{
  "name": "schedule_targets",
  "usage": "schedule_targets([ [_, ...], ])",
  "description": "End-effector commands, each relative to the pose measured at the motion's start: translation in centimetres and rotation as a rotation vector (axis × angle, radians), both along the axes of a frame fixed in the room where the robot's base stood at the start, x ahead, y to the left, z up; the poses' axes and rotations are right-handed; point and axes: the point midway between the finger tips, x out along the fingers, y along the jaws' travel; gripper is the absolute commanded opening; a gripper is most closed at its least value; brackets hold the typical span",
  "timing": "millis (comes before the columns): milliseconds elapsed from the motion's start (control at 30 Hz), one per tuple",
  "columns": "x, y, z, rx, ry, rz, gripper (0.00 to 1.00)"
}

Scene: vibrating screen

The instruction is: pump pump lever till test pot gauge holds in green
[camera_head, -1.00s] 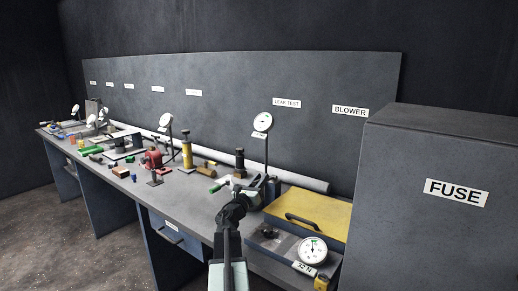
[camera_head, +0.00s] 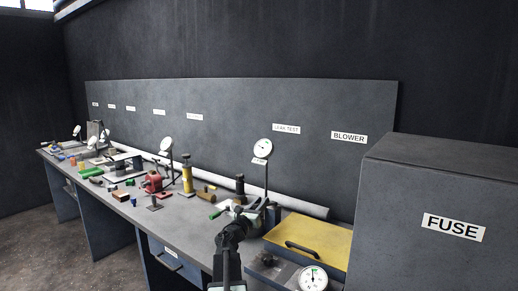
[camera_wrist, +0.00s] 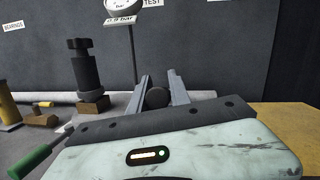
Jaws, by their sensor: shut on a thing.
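The test pot gauge (camera_head: 263,149) is a white dial on a thin post below the LEAK TEST sign. Its needle is too small to read. My gripper (camera_head: 252,208) is at the leak test station, in front of the post. In the wrist view its two fingers (camera_wrist: 161,92) are around a round dark knob (camera_wrist: 157,98), which looks like the end of the pump lever. The rest of the lever is hidden behind my gripper.
A green handle (camera_wrist: 40,151) sticks out to the left of my gripper. A dark knobbed cylinder (camera_wrist: 84,75) stands behind it. A yellow-lidded box (camera_head: 310,240) and a second dial (camera_head: 312,278) are on the right, beside the FUSE cabinet (camera_head: 440,200).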

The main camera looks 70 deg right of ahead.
Motion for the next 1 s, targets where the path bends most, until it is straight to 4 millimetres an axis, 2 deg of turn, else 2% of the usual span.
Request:
schedule_targets([
  [33, 0.0, -0.4, 2.1, 0.028, -0.008, 0.002, 0.0],
  [167, -0.3, -1.3, 3.2, 0.1, -0.027, 0.0, 0.0],
  [400, -0.4, -1.6, 2.2, 0.131, -0.034, 0.001, 0.0],
  [867, -0.6, -1.6, 2.2, 0.131, -0.038, -0.003, 0.0],
  [933, -0.5, -1.5, 1.8, 0.125, -0.036, -0.003, 0.0],
  [1000, -0.4, -0.9, 0.5, 0.096, -0.027, -0.003, 0.0],
])
